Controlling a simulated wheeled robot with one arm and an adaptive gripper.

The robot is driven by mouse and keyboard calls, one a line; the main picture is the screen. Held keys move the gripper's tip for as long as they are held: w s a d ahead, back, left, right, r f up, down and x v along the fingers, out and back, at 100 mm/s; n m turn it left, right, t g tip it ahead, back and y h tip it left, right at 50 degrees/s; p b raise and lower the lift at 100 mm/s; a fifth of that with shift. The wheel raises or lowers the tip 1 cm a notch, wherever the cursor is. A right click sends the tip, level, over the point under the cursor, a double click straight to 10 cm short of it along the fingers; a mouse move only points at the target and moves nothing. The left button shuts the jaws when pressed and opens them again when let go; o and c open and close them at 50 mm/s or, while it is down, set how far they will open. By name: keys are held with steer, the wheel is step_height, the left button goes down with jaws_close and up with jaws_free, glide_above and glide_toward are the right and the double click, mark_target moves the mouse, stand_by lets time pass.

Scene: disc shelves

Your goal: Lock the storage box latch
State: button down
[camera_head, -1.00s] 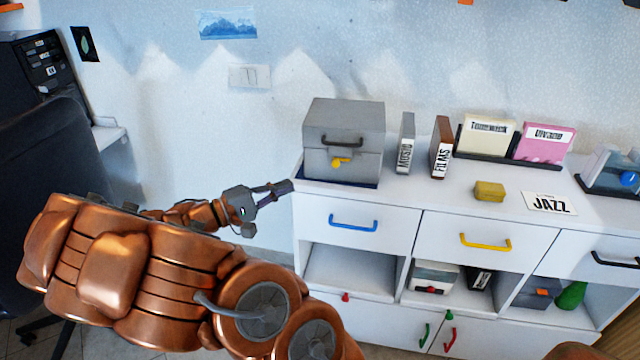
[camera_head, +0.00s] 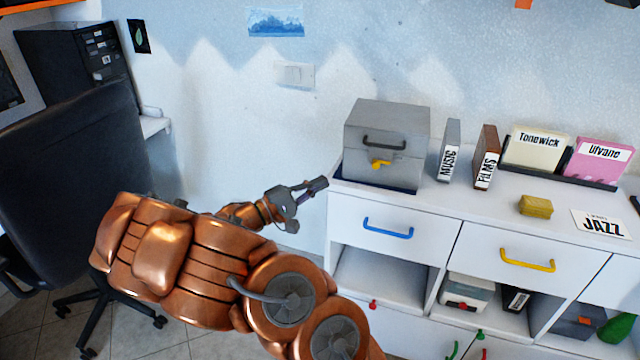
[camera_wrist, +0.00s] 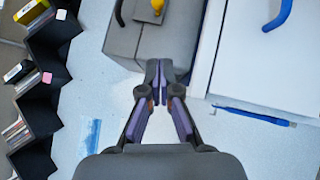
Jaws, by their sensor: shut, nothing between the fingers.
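The grey storage box (camera_head: 408,142) stands on the left end of the white cabinet top, lid down, with a dark handle (camera_head: 384,142) on its front. Its small yellow latch (camera_head: 381,164) is on the front below the handle and lies roughly sideways; I cannot tell whether it is engaged. My gripper (camera_head: 320,185) is shut and empty, left of the box's front left corner and apart from the latch. In the wrist view the closed fingertips (camera_wrist: 160,78) appear near the box's grey side (camera_wrist: 160,45), with the yellow latch (camera_wrist: 156,8) at the top edge.
A blue drawer handle (camera_head: 388,228) and a yellow one (camera_head: 527,261) stick out from the cabinet front. Grey and brown upright cases (camera_head: 486,158) and a yellow block (camera_head: 535,206) are right of the box. A black chair (camera_head: 75,165) stands at left.

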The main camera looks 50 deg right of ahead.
steer(key=x, duration=0.7)
steer(key=shift+s+d+r+p, duration=0.1)
steer(key=shift+s+d+p, duration=0.05)
steer(key=shift+p, duration=0.15)
steer(key=shift+s+d+r, duration=0.15)
steer(key=shift+s+d, duration=0.05)
steer(key=shift+s, duration=0.25)
steer(key=shift+s+d+r, duration=0.15)
steer(key=shift+s+r, duration=0.05)
steer(key=shift+s, duration=0.3)
steer(key=shift+s+d+r, duration=0.15)
steer(key=shift+s+d, duration=0.2)
steer(key=shift+s, duration=0.4)
